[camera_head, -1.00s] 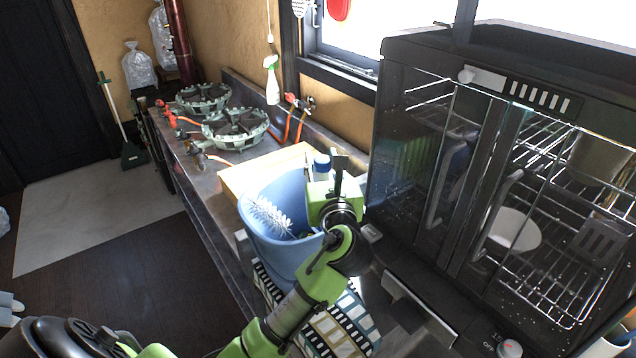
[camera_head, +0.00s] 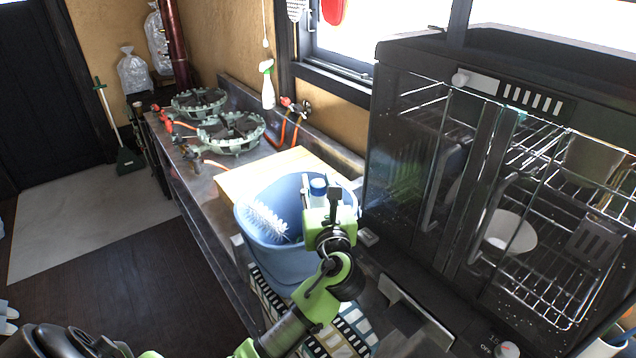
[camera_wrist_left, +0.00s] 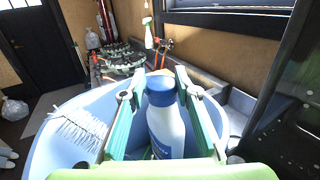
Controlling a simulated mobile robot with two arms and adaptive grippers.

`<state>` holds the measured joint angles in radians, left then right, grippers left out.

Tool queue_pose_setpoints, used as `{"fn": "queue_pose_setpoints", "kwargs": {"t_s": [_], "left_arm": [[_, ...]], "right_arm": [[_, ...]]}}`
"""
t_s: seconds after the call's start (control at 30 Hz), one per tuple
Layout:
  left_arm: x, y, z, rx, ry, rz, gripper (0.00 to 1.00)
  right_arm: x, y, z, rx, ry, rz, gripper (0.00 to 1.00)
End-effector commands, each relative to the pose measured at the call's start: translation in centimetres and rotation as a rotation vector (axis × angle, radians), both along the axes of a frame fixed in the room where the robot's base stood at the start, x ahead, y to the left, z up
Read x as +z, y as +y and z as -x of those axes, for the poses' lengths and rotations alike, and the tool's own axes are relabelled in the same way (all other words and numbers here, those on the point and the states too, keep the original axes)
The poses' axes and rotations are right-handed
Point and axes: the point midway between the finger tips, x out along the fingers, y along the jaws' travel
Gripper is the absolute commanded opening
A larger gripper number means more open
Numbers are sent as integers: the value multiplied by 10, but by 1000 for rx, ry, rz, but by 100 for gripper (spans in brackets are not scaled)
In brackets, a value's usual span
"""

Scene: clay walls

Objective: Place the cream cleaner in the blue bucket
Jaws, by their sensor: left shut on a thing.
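The blue bucket (camera_head: 277,262) stands on the counter with a white bristled brush (camera_head: 266,222) inside it, leaning on the left wall. My left gripper (camera_head: 318,196) is at the bucket's right side, over its opening. It is shut on the cream cleaner (camera_head: 317,186), a white bottle with a blue cap. In the left wrist view the cleaner (camera_wrist_left: 166,122) stands upright between the two green fingers, with the bucket's rim (camera_wrist_left: 45,128) around it. The bottle's lower part is hidden. My right gripper is not in view.
A black glass-doored cabinet with wire racks (camera_head: 500,170) stands close on the right. A wooden board (camera_head: 240,178) and two gas burners (camera_head: 230,132) lie behind the bucket. A patterned cloth (camera_head: 345,330) is in front. A spray bottle (camera_head: 267,85) hangs on the wall.

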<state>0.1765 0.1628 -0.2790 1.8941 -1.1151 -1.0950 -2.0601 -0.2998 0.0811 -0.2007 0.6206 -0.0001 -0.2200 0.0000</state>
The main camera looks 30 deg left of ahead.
Motion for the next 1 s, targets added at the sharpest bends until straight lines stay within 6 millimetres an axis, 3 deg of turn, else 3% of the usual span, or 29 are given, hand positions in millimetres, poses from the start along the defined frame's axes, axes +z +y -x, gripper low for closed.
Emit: {"fn": "queue_pose_setpoints", "kwargs": {"t_s": [0.27, 0.3, 0.33, 0.67, 0.83, 1.0], "left_arm": [[-2, 0, 0, -1, -7, -4, 0], [-5, 0, 0, 0, 0, -1, 36], [-5, 0, 0, 0, 0, -1, 44], [-5, 0, 0, 0, 0, -1, 46], [9, 0, 0, 0, -3, 1, 46], [3, -23, 26, -4, 0, 3, 46]], "right_arm": [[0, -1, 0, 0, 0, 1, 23], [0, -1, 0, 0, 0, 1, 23], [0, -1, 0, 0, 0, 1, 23], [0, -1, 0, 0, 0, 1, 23], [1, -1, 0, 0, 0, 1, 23], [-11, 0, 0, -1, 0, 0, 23]]}}
